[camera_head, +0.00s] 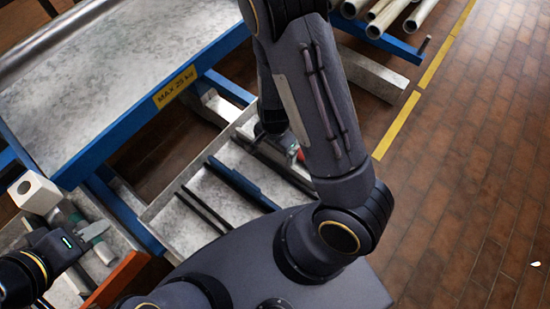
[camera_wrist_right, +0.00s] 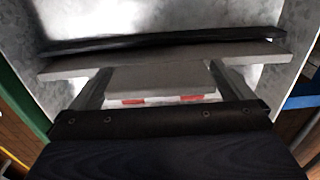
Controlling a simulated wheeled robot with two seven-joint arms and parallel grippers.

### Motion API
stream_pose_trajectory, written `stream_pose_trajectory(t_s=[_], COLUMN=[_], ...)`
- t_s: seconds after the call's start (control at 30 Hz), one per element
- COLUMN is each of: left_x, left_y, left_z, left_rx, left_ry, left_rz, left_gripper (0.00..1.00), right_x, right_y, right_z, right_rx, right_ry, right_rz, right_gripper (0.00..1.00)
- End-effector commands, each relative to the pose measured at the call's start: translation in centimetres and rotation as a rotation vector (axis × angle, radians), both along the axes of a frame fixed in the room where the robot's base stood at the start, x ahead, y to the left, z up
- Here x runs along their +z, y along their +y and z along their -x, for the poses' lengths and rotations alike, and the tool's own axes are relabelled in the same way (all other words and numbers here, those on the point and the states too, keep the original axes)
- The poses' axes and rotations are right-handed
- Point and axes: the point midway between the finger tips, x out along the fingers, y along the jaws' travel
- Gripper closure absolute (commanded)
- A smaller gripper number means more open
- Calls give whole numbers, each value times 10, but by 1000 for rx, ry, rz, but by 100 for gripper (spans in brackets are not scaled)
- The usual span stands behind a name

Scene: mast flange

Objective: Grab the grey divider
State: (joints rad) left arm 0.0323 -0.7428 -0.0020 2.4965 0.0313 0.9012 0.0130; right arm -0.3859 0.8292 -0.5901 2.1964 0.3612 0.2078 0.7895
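In the right wrist view the grey divider (camera_wrist_right: 165,62) runs across the picture, just ahead of my right gripper (camera_wrist_right: 160,78). Its fingers show as two bars set apart, left and right, and their tips reach the divider's near edge; I cannot tell whether they touch it. A black divider (camera_wrist_right: 160,40) lies just beyond the grey one. In the head view my right arm hides most of the right gripper, and I cannot pick out the grey divider there. My left gripper (camera_head: 93,240) is over the orange-edged tray at the lower left; its opening is unclear.
The metal tray (camera_head: 165,225) holds a blue divider (camera_head: 240,184) and thin black dividers (camera_head: 203,208). A blue-edged bench (camera_head: 110,70) stands above at the left. A white block with a hole (camera_head: 37,193) is beside my left gripper.

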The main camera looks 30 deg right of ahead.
Motion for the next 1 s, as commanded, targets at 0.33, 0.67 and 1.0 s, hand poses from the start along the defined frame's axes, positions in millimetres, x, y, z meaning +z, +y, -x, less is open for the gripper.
stream_pose_trajectory(t_s=[0.33, 0.67, 1.0], left_x=[0, 6, 42], left_y=[0, 0, 0], left_z=[0, 0, 0], left_rx=[0, 0, 0], left_ry=[0, 0, 0], left_rz=[0, 0, 0], left_gripper=[64, 64, 64], right_x=[0, 10, 78], right_y=[0, 0, 1], right_z=[0, 0, -1], right_rx=[1, 2, 2], right_ry=[0, -2, -3], right_rz=[0, -1, 0], right_gripper=[44, 47, 47])
